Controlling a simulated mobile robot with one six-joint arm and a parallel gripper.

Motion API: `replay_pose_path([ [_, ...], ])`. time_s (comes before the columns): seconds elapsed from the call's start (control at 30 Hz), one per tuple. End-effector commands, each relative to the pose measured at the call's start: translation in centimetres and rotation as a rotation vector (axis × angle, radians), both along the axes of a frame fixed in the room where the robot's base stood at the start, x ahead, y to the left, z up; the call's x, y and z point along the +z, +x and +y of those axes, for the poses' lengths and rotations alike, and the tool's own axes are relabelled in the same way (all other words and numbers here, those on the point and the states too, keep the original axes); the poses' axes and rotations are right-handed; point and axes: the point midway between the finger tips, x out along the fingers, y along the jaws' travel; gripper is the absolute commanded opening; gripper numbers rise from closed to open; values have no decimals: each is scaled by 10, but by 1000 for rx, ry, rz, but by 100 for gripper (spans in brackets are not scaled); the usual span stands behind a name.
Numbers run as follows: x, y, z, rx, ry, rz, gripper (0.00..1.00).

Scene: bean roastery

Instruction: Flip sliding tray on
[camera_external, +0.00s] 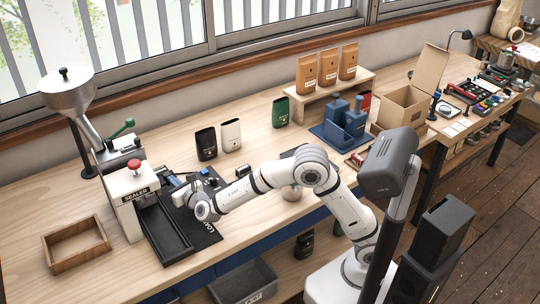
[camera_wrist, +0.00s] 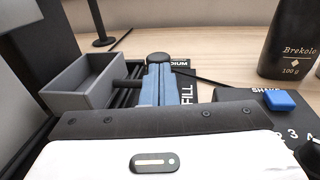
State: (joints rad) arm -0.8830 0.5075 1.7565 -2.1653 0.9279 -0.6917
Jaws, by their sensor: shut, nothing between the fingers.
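A grey open-topped tray (camera_wrist: 85,82) sits on dark rails at the left of the wrist view, with a dark rod reaching out from its right side. In the external view the tray is hard to make out behind my arm. My gripper (camera_wrist: 160,72) is shut and empty, its blue fingers side by side at the rod's end, next to a round black knob (camera_wrist: 158,57). I cannot tell whether they touch the rod or knob. In the external view my gripper (camera_external: 180,186) is low over the dark panel beside the sealer (camera_external: 133,208).
A blue switch (camera_wrist: 280,101) is by the "SHAKE" label at right, near a black coffee bag (camera_wrist: 290,45). A black trough (camera_external: 165,232) lies before the sealer, and a wooden frame (camera_external: 76,245) at left. Black, white and green bags stand behind. The bench between is mostly clear.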

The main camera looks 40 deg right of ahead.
Motion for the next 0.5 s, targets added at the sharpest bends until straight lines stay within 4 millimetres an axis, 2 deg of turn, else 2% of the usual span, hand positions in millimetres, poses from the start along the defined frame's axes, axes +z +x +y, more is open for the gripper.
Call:
replay_pose_path([
  [0.03,-1,9,-1,-2,0,-1,0],
  [0.2,0,24,0,-1,0,0,0],
  [0.5,2,29,0,-1,0,-2,0],
])
